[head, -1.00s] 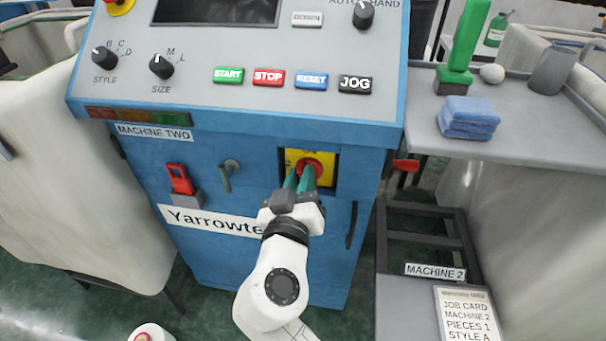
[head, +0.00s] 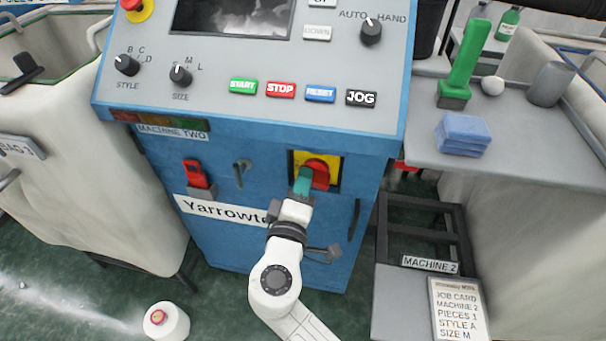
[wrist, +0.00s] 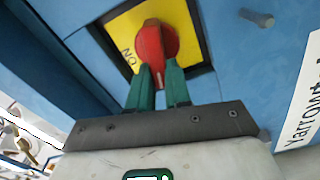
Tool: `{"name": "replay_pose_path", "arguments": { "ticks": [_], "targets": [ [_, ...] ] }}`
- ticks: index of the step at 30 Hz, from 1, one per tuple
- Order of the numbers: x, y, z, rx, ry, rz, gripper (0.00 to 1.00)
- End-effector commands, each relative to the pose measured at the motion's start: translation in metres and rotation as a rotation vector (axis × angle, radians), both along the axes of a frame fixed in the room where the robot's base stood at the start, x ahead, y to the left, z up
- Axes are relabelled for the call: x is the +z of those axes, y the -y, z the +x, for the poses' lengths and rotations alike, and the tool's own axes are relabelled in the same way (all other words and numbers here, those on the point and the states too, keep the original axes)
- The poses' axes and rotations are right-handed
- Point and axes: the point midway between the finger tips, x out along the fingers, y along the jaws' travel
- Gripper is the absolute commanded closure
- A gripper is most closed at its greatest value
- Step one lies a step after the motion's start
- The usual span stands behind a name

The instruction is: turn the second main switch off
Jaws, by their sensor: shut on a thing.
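The main switch is a red rotary knob (head: 319,173) on a yellow plate (head: 331,162), set in a dark square recess on the blue front of the machine labelled MACHINE TWO (head: 172,132). In the wrist view the red knob (wrist: 155,42) stands between the green fingers, with ON lettering (wrist: 129,57) on the yellow plate at its lower left. My gripper (head: 303,183) is at the knob, and in the wrist view my gripper (wrist: 159,76) is shut on the knob's lower end. The fingers hide part of the knob and plate.
A red padlock-like lever (head: 196,174) and a grey handle (head: 242,171) are left of the switch. A dark vertical handle (head: 354,219) is at its lower right. The sloping panel with push buttons (head: 281,90) overhangs above. A grey side table (head: 520,150) stands right.

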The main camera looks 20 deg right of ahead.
Motion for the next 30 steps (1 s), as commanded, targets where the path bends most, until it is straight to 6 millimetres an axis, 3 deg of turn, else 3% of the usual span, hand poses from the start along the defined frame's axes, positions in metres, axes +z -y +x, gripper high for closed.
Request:
{"name": "replay_pose_path", "arguments": {
  "ticks": [12,30],
  "targets": [
    [-0.0038,-0.0015,0.0008,0.003,-0.133,-0.181,1.0],
    [-0.0062,-0.0018,0.0008,0.004,-0.16,-0.219,1.0]
  ]
}}
